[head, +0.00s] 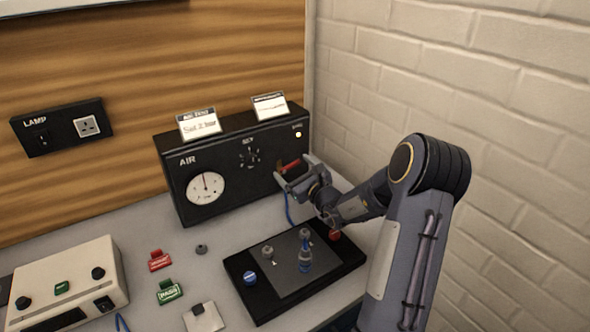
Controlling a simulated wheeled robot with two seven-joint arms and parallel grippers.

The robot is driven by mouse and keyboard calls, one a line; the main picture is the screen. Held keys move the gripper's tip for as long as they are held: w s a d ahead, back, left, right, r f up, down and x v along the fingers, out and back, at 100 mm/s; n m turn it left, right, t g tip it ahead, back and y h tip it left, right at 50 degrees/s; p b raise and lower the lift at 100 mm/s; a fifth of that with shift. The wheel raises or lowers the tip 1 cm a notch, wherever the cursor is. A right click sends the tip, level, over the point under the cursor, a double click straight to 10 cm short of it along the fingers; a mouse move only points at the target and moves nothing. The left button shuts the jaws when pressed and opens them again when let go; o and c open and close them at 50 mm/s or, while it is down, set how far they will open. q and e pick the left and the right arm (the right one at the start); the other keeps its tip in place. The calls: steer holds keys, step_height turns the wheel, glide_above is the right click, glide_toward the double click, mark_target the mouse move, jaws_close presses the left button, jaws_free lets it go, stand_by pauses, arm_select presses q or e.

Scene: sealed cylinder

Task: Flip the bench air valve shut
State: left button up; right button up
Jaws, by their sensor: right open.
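The black air box (240,165) stands against the wall, marked AIR, with a round white gauge (206,188) and a dial (249,157) on its front. The bench air valve shows as a red lever (290,166) near the lower right of that front, pointing roughly sideways. My right gripper (294,173) is open at the valve, its jaws spread around or just in front of the red lever. I cannot tell whether they touch it. The valve's body is partly hidden behind the gripper. My left gripper is not in view.
A black base plate (245,293) with a small cylinder (305,258), a blue knob (250,278) and a red knob (335,235) lies below my right arm. Red (159,260) and green (169,291) tags and a cream instrument box (95,262) are at left. A brick wall (510,130) bounds the right.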

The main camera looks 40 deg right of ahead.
steer(key=c, duration=1)
steer(key=shift+f+m+b, duration=0.25)
steer(key=shift+m+b, duration=0.05)
steer(key=shift+m, duration=0.3)
steer(key=shift+d+f+m, duration=0.1)
steer(key=shift+m, duration=0.9)
steer(key=o, duration=1)
steer(key=s+b, duration=0.2)
steer(key=s, duration=0.5)
steer(key=shift+s+a, duration=0.4)
